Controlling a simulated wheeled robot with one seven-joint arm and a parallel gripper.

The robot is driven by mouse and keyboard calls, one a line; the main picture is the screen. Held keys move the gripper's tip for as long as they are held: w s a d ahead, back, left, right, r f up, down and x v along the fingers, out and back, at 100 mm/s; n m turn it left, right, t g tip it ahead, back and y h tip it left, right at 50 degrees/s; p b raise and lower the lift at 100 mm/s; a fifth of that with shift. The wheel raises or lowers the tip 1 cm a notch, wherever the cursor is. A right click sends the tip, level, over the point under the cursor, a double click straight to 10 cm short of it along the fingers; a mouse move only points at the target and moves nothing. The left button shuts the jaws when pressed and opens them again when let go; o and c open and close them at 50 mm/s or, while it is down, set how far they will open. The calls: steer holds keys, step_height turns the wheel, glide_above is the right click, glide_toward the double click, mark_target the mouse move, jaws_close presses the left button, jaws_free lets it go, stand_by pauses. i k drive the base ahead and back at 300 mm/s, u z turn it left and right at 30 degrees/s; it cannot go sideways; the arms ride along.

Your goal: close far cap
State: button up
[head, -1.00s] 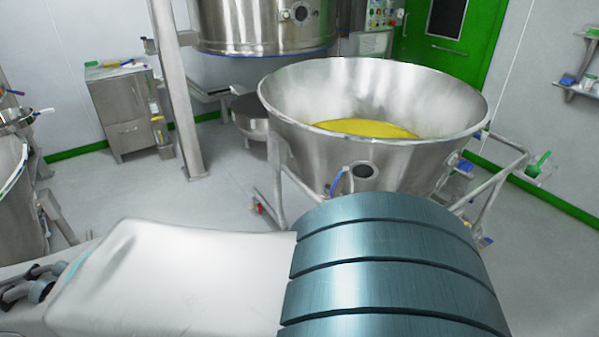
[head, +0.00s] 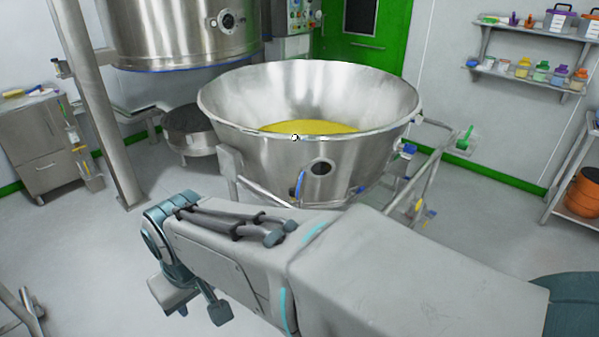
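A round dark port (head: 321,168) shows on the front wall of the wide steel bowl (head: 240,150), and another round fitting (head: 227,20) sits on the steel vessel behind it. I cannot tell which of these, if either, bears the far cap, or whether a cap is open. The bowl holds yellow material (head: 310,127). My arm stretches across the foreground in front of the bowl, with its far end at the lower left. What looks like my gripper (head: 190,302) hangs below that end, over the floor and apart from the bowl. Its finger opening is unclear.
Wall shelves (head: 530,75) with jars and boxes are at the upper right. A grey cabinet (head: 40,150) and a steel post (head: 95,110) stand at the left. The bowl's tubular frame (head: 432,170) sticks out to the right.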

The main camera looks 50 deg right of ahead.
mark_target(297, 192)
steer(key=z, duration=0.5)
steer(key=i, duration=1)
steer(key=z, duration=1.25)
